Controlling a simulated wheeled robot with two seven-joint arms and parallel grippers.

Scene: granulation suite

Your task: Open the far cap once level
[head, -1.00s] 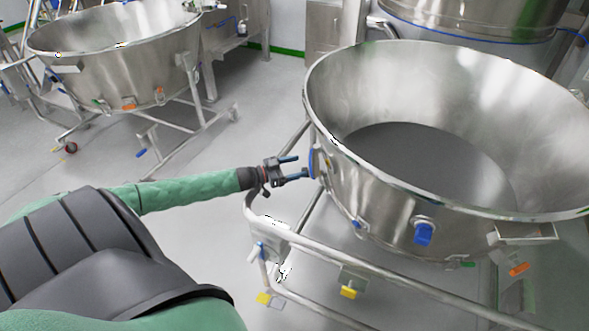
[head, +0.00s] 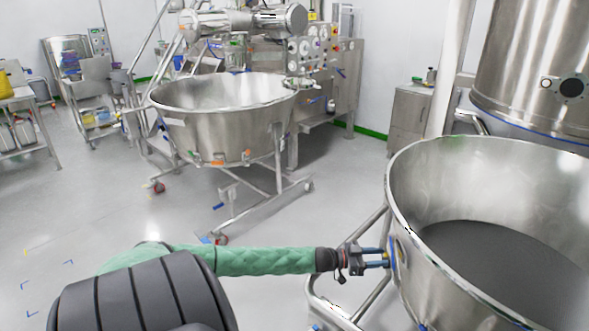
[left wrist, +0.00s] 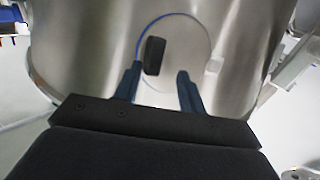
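A large steel bowl (head: 425,178) holding dark grey material (head: 495,262) stands at the right of the head view. A round cap (left wrist: 184,42) with a blue edge sits on its outer wall in the left wrist view. A black block-like handle (left wrist: 154,56) stands out from the cap. My left gripper (head: 386,258) is at the bowl's left side, its fingers pointing at the wall. In the left wrist view its two fingers (left wrist: 160,70) are apart, in front of the cap, with the handle between them near the left finger. Contact is unclear. My right gripper is out of view.
The bowl's tubular frame (head: 372,225) runs below and beside my left gripper. A second steel bowl (head: 225,130) on a wheeled stand is farther back. A cabinet (head: 408,122) stands by the wall.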

